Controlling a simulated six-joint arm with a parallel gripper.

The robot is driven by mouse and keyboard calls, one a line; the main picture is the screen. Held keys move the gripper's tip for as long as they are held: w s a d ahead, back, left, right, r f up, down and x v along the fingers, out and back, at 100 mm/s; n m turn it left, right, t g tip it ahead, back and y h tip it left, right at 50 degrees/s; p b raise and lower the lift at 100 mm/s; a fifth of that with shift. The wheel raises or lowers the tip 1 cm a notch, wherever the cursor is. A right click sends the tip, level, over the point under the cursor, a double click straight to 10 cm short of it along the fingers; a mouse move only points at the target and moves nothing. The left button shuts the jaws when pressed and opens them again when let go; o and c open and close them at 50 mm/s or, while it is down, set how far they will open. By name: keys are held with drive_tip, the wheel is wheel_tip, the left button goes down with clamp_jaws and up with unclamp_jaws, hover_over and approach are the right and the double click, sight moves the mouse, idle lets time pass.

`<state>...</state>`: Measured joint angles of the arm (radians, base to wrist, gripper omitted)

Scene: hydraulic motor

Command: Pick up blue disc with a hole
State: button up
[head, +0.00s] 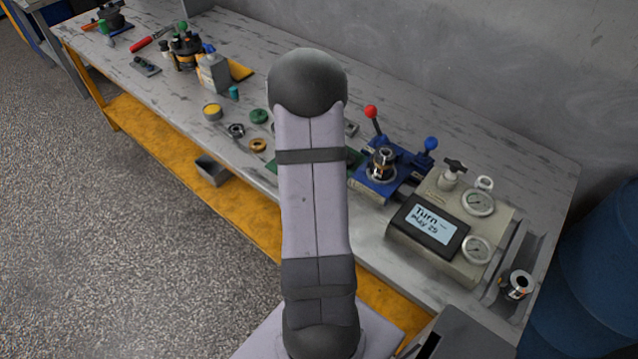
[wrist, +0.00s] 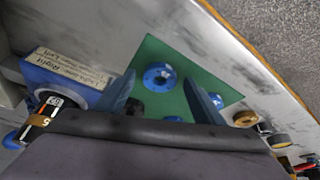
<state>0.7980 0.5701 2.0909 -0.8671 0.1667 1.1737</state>
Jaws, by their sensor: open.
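The blue disc with a hole (wrist: 160,77) lies flat on the green mat (wrist: 152,52) in the wrist view. Its round hole shows near its centre. My gripper (wrist: 158,80) is open, with one finger to each side of the disc in the picture. The fingers look empty, and how high they are above the disc is hard to tell. In the head view my arm hides the disc and the gripper.
A brass ring (wrist: 246,118) lies off the mat. A blue fixture with red and blue knobbed levers (head: 378,187) and a gauge box (head: 455,225) stand to the right on the bench.

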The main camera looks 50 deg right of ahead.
drive_tip(key=c, duration=1.3)
drive_tip(key=shift+r, duration=0.1)
wheel_tip(320, 180, up, 10)
drive_tip(key=p, duration=0.4)
drive_tip(key=shift+r+p, duration=0.25)
drive_tip(key=shift+p, duration=0.1)
drive_tip(key=shift+r+p, duration=0.4)
drive_tip(key=shift+r, duration=0.15)
drive_tip(key=shift+d, duration=0.1)
